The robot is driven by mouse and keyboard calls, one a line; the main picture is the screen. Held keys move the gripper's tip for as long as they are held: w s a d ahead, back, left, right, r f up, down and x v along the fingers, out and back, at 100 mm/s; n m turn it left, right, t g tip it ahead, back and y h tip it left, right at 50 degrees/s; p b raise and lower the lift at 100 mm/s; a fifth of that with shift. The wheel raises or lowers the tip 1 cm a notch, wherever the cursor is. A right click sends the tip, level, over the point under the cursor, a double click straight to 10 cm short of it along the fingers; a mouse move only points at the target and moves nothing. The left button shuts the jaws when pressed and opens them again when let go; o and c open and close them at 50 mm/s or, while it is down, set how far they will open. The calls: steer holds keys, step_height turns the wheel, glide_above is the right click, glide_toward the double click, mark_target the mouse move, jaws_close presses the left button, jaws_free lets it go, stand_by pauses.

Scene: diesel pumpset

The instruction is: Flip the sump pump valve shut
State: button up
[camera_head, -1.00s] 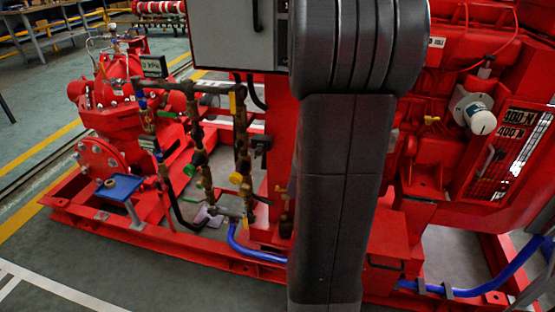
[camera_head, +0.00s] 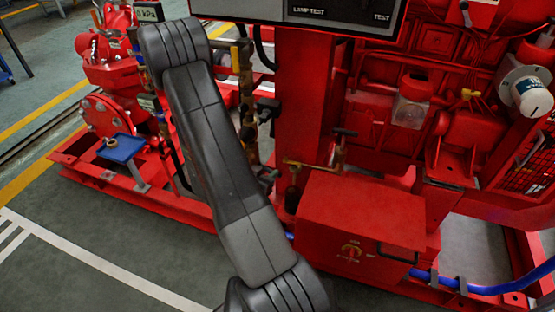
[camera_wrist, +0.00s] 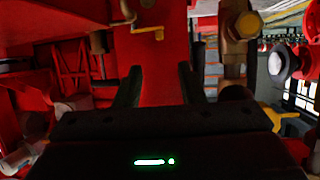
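No valve is labelled as the sump pump valve, so I cannot tell for certain which one it is. In the head view a thin brass pipe (camera_head: 310,164) with a dark handle (camera_head: 345,132) rises behind the top of a red box (camera_head: 360,215). A dark and brass fitting (camera_head: 291,197) hangs at its left end. In the wrist view a yellow-brass bent piece (camera_wrist: 146,28) lies beyond the fingers, apart from them. My gripper (camera_wrist: 157,88) has its two dark fingers spread with nothing visible between them. The head view does not show my gripper.
A brass pipe stack (camera_head: 246,95) with valves stands behind my arm, partly hidden. A grey control panel (camera_head: 310,12) overhangs the red frame. A blue hose (camera_head: 480,288) runs low at the right. A blue tray (camera_head: 121,148) stands at the left. Floor is clear at the lower left.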

mark_target(285, 159)
steer(key=b+x, duration=0.2)
steer(key=x, duration=1)
steer(key=shift+w+d+f, duration=0.15)
steer(key=shift+w+f, duration=0.05)
steer(key=shift+w, duration=0.1)
jaws_close()
